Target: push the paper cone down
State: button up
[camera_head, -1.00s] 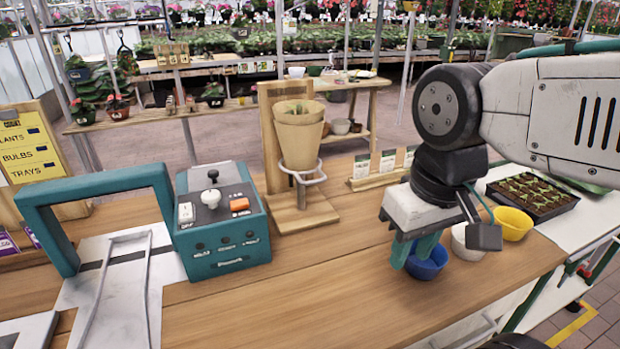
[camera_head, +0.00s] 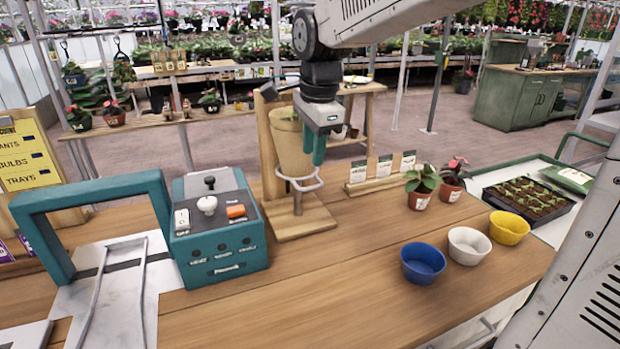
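The tan paper cone (camera_head: 290,153) stands point down in the wire ring (camera_head: 300,182) of a wooden stand (camera_head: 290,228). Its upper right side and part of its rim are hidden by my gripper. My gripper (camera_head: 318,152) points down, overlapping the cone's right side in the picture. Its teal fingertips show just above the ring's right side. They overlap into one shape, so I cannot tell whether they are apart. I also cannot tell whether they touch the cone. Nothing is visibly held.
A teal control box (camera_head: 217,238) with knobs stands left of the stand, beside a teal-handled machine (camera_head: 90,195). Seed packets (camera_head: 384,168) and two potted plants (camera_head: 436,185) are to the right. Blue (camera_head: 423,264), white (camera_head: 468,246) and yellow (camera_head: 509,228) bowls stand near the table's right edge.

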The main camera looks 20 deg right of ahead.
aim_at(311, 189)
jog(key=shift+w+f, duration=0.2)
jog(key=shift+f, duration=1.1)
jog(key=shift+w+f, duration=0.2)
jog(key=shift+f, duration=1.05)
jog(key=shift+w+f, duration=0.2)
jog(key=shift+f, duration=1.1)
grip_shut()
